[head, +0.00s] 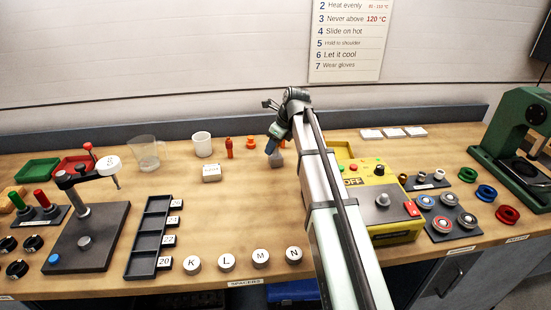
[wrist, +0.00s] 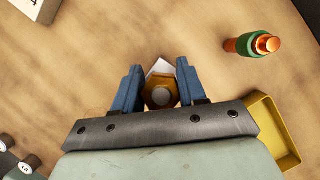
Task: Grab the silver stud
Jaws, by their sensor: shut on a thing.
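I cannot tell for sure whether the held piece is the silver stud. An orange and green piece (wrist: 250,44) stands apart to the upper right in the wrist view.
A white mug (head: 202,144), a glass beaker (head: 145,152) and a white block (head: 211,173) stand left of my gripper. A yellow box (head: 395,232) is on the right. Round lettered pieces (head: 227,262) line the front edge. Bare wood surrounds the gripper's left side.

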